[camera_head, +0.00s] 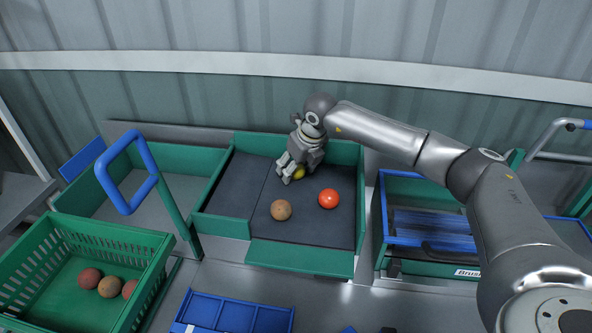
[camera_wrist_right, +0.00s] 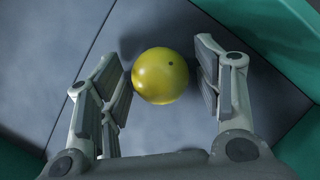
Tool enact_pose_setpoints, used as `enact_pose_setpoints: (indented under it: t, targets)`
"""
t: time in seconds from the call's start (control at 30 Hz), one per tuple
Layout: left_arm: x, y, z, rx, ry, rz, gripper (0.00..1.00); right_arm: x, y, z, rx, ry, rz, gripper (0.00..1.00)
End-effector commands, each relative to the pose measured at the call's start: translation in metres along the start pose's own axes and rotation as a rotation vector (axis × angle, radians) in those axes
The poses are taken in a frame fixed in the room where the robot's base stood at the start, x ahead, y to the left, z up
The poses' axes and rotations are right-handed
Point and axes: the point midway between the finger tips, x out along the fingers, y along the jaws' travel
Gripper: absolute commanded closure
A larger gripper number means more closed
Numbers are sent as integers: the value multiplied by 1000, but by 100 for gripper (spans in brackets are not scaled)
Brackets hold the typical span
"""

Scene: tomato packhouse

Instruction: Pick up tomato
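A yellow tomato (camera_head: 299,173) lies on the dark floor of the green-walled sorting tray (camera_head: 300,257), partly hidden by my right gripper in the head view. My right gripper (camera_head: 291,176) points down over it, near the back of the tray. In the right wrist view the yellow tomato (camera_wrist_right: 160,75) sits between the spread fingers of the gripper (camera_wrist_right: 163,80), with gaps on both sides. A red tomato (camera_head: 329,198) and a tan-brown tomato (camera_head: 281,210) lie in front of the gripper in the same tray. My left gripper is not in view.
A green crate (camera_head: 150,243) at the left holds several brownish-red tomatoes (camera_head: 109,286). A blue-handled frame (camera_head: 126,172) stands between crate and tray. A blue-and-green machine (camera_head: 432,232) is right of the tray; a blue tray (camera_head: 236,314) lies in front. The tray's green walls are close to the gripper.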

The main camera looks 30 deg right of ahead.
Motion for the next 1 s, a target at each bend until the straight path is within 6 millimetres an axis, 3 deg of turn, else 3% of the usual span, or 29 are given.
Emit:
enact_pose_setpoints:
  t: [0.03, 0.17, 0.67, 0.87, 1.0]
  targets:
    - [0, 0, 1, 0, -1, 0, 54, 0, 0, 0, 0, 0, 0, 52]
    - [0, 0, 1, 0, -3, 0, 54, 0, 0, 0, 0, 0, 0, 67]
    - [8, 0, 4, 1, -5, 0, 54, -8, 0, 4, 0, -2, 0, 67]
    - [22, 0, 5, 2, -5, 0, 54, -38, 3, 9, -3, -4, 1, 67]
    - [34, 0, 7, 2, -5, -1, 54, -76, 15, -1, -5, -8, -1, 67]
